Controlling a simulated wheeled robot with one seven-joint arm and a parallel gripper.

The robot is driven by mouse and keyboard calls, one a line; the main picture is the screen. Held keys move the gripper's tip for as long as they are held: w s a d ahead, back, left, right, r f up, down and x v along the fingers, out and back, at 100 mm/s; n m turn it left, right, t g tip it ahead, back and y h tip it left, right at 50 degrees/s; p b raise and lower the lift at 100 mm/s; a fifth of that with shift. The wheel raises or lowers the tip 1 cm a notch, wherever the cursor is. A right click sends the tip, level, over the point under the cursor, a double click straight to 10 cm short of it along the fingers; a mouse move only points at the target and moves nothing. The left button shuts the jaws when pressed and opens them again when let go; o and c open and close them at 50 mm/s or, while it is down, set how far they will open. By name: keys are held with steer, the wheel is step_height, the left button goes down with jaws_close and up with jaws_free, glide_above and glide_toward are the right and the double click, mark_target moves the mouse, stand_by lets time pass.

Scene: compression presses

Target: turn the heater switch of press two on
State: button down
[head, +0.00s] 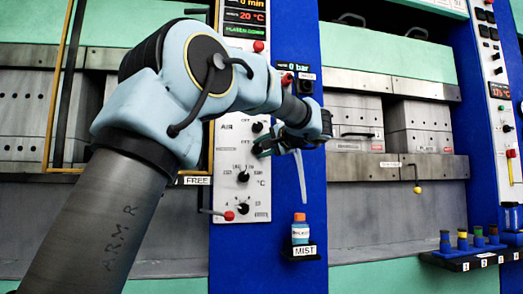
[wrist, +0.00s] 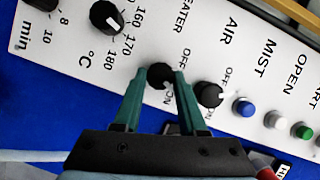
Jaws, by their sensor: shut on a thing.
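The heater switch (wrist: 159,74) is a round black knob on the white control panel (wrist: 75,55), with "OFF" and "ON" printed beside it and part of the word "HEATER" above. My gripper (wrist: 160,84) has its two teal fingers on either side of this knob and is shut on it. The knob's pointer is partly hidden between the fingers, so I cannot tell its exact setting. In the head view my gripper (head: 268,148) reaches the panel (head: 230,175) from the right, and its fingertips are small there. The display (head: 245,16) above reads 20 °C.
The black air switch (wrist: 210,94) sits close to the right finger. Blue (wrist: 244,107), white (wrist: 274,119) and green (wrist: 304,131) buttons lie further right. A temperature dial (wrist: 106,17) is at upper left. A mist bottle (head: 300,231) stands on a shelf below my gripper.

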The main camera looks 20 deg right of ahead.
stand_by(0.4)
steer(key=shift+c, duration=2.3)
jaws_free()
steer(key=shift+s, duration=0.15)
steer(key=f+v, duration=0.1)
steer(key=v, duration=0.9)
steer(key=shift+s+r, duration=0.3)
steer(key=shift+r, duration=0.1)
steer(key=shift+d, duration=0.15)
